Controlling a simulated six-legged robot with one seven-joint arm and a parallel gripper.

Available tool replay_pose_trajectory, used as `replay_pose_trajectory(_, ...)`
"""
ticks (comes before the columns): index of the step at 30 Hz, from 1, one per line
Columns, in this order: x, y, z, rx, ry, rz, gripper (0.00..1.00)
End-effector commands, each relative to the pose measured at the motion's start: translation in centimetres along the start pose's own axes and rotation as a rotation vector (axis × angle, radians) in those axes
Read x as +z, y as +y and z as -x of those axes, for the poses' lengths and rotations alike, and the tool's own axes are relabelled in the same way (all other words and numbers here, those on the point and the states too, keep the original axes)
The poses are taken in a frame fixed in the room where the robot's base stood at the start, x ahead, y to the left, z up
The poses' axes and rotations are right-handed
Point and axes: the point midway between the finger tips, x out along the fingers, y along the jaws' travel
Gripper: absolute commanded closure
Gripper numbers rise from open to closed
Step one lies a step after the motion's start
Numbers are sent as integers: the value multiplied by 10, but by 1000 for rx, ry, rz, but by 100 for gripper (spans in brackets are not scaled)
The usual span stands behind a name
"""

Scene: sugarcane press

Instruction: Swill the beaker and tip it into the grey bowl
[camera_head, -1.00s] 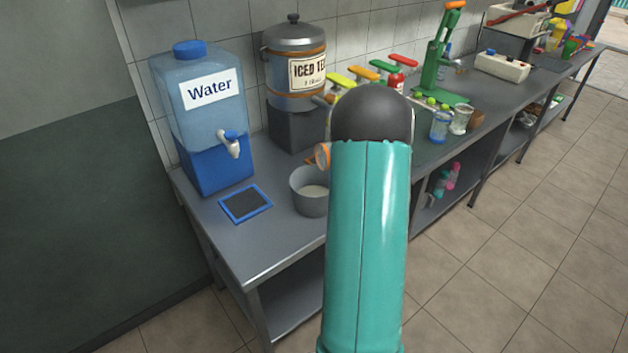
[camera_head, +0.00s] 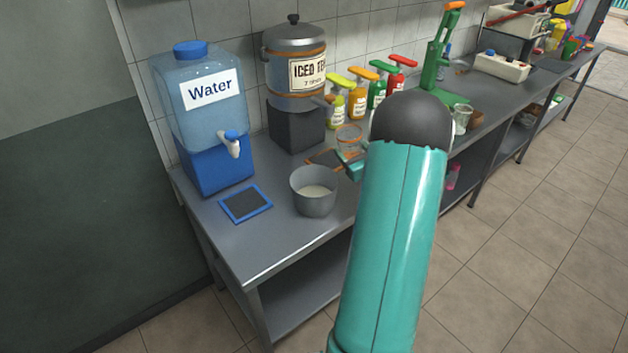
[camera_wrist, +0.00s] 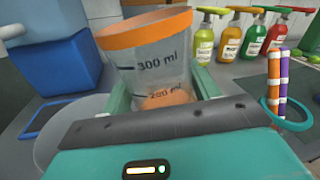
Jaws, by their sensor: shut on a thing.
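The clear beaker (camera_head: 349,140) with an orange rim stands roughly upright above the counter, just behind and right of the grey bowl. My gripper (camera_head: 346,161) is shut on it, partly hidden behind my arm in the head view. In the wrist view the beaker (camera_wrist: 150,68) shows 300 ml and 200 ml marks between the fingers of my gripper (camera_wrist: 163,88). An orange patch shows low on it; I see no clear liquid level. The grey bowl (camera_head: 314,204) stands on the counter with something pale in its bottom. Its pale rim edge shows at left in the wrist view.
A water dispenser (camera_head: 205,115) and a blue-framed dark pad (camera_head: 245,204) are left of the bowl. An iced tea urn (camera_head: 294,65) stands behind. Several pump bottles (camera_head: 357,103) line the wall. The front left counter is clear.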

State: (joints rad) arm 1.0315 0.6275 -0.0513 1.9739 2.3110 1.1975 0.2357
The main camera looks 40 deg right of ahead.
Motion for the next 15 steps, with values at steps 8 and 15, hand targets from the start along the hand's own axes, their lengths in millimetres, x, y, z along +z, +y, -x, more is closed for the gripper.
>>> replay_pose_trajectory(8, -4, 1, 0, 1, 0, -181, 70)
replay_pose_trajectory(15, 1, 0, 0, 1, -1, -178, 70)
